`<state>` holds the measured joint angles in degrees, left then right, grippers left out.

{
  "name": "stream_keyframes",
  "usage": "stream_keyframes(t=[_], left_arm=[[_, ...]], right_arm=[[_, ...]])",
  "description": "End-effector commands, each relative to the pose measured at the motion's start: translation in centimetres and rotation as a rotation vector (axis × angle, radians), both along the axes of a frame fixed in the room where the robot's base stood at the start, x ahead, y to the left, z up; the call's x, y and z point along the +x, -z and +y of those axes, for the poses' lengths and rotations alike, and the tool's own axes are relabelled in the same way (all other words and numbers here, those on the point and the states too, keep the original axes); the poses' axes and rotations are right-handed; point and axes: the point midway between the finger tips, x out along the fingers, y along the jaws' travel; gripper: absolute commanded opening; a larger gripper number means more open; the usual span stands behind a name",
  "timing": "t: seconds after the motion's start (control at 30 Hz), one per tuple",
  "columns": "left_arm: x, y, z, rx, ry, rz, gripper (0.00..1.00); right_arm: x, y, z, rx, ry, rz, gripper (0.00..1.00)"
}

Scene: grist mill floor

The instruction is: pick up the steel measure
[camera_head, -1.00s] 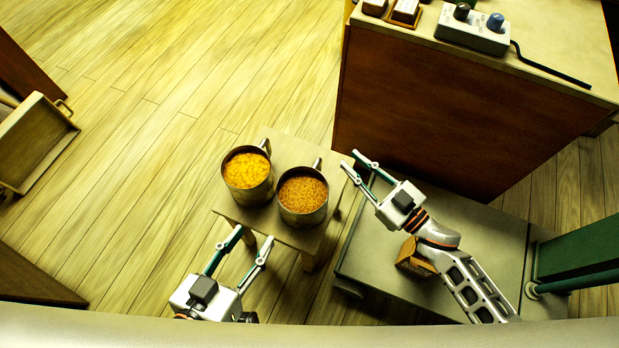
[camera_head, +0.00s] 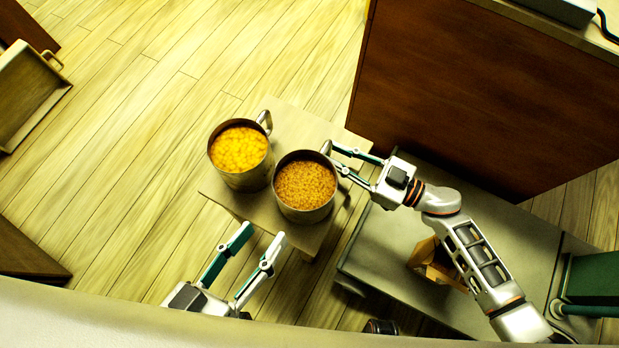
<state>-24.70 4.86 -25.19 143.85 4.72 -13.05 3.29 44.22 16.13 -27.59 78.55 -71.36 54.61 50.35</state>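Two metal measures stand upright side by side on a small wooden stool (camera_head: 297,124). The left measure (camera_head: 247,181) holds bright yellow grain, and the right measure (camera_head: 305,213) holds brown grain. Both look like metal of a similar tone, so I cannot tell which is meant as steel. Each has a handle at its far right side. My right gripper (camera_head: 336,157) is open, its fingertips close to the right measure's handle (camera_head: 326,147); I cannot tell whether they touch it. My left gripper (camera_head: 262,236) is open and empty at the near edge of the stool.
A large brown cabinet (camera_head: 460,95) stands behind my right arm. A low grey platform (camera_head: 390,250) lies under that arm, with a small brown box (camera_head: 432,262) on it. A tray-like box (camera_head: 28,95) is at the far left. The wooden floor (camera_head: 130,160) left of the stool is clear.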

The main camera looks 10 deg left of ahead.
Motion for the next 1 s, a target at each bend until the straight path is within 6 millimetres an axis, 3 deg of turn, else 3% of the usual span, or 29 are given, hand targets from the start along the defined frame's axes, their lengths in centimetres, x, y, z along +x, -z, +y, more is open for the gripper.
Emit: stream_keyframes(t=[0.2, 0.43, 0.47, 0.53, 1.0], left_arm=[[-0.3, 0.3, -0.7, -0.062, -0.023, 0.020, 0.40], [-0.2, 0.1, -0.7, -0.068, -0.024, 0.017, 0.40], [-0.2, 0.1, -0.8, -0.068, -0.024, 0.017, 0.40], [-0.2, 0.1, -0.8, -0.068, -0.024, 0.017, 0.40], [-0.1, -0.2, -0.7, -0.060, -0.021, 0.009, 0.40]], right_arm=[[0.7, 0.3, 2.1, 0.000, 0.000, 0.005, 0.19], [0.8, 0.1, 2.3, 0.000, 0.001, 0.002, 0.19], [0.8, 0.1, 2.3, 0.000, 0.001, 0.002, 0.16], [0.8, 0.1, 2.3, 0.000, 0.001, 0.002, 0.00], [0.9, -0.5, 2.3, 0.005, 0.000, -0.002, 0.00]])
